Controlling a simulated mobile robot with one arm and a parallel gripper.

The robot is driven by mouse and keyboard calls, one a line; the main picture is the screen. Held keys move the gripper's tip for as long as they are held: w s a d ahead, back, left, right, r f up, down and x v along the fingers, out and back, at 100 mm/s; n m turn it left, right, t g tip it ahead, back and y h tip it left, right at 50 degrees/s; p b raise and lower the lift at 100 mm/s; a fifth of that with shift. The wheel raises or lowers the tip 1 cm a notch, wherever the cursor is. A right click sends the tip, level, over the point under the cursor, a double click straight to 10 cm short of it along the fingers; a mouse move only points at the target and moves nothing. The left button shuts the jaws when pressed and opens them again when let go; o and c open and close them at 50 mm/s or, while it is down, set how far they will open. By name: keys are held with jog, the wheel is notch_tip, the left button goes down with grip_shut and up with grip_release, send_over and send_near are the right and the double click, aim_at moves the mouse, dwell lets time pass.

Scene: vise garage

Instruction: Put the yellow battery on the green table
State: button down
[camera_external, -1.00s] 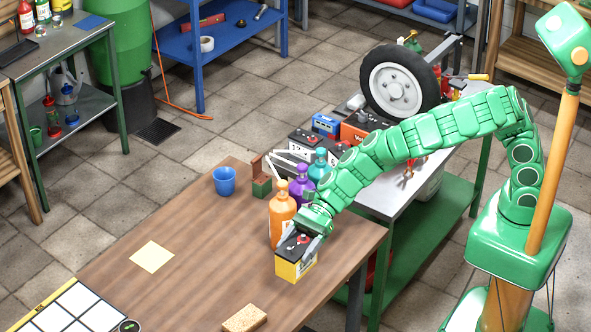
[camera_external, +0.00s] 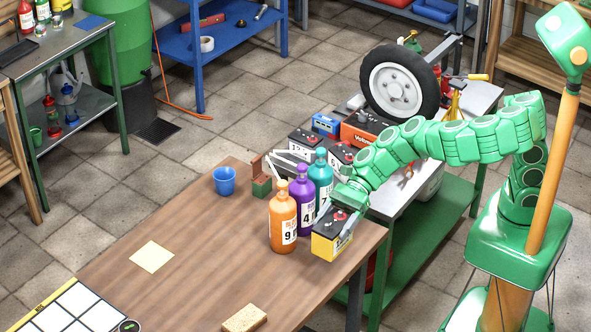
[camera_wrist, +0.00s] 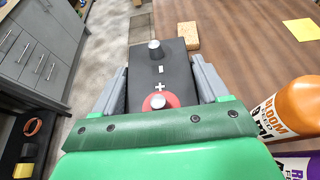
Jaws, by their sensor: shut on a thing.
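The yellow battery (camera_external: 326,247) has a black top with a red terminal cap and is upright. My gripper (camera_external: 340,218) is shut on its upper part, near the right edge of the wooden table. I cannot tell how far it is above the wood. In the wrist view the black battery top (camera_wrist: 157,72) sits between the two grey fingers of my gripper (camera_wrist: 158,85). The green table (camera_external: 377,205) has a grey top and green legs and shelf. It stands just behind and right of the wooden table, partly hidden by my arm.
Orange (camera_external: 283,222), purple (camera_external: 304,198) and teal (camera_external: 321,172) bottles stand close left of the battery on the wooden table (camera_external: 205,265). The green table holds other batteries (camera_external: 307,142), an orange-and-black box (camera_external: 362,132) and a wheel (camera_external: 398,82). Its near end looks clear.

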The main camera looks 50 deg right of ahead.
jog(key=shift+s+d+r, duration=0.3)
jog(key=shift+d, duration=0.2)
